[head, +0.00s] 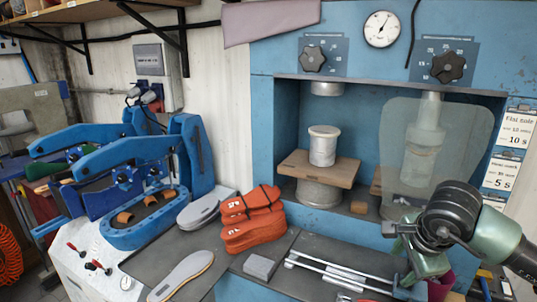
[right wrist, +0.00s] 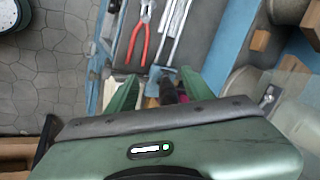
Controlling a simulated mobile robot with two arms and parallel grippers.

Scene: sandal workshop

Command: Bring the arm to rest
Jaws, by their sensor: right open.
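My right arm comes in from the right in the head view, in front of the blue press. My right gripper (head: 412,278) points down near the front edge of the press bench. In the right wrist view its two green fingers (right wrist: 158,92) are apart. A dark item and a small blue item show beyond and between the fingers, and I cannot tell how far below they are. Nothing appears to be held. My left gripper is not in view.
The blue press (head: 262,100) has a clear shield (head: 420,150) close behind my right arm. Metal rods (head: 340,268) lie on the bench; red-handled pliers (right wrist: 138,42) show in the wrist view. Orange sandal parts (head: 252,222) and grey soles (head: 182,272) lie left.

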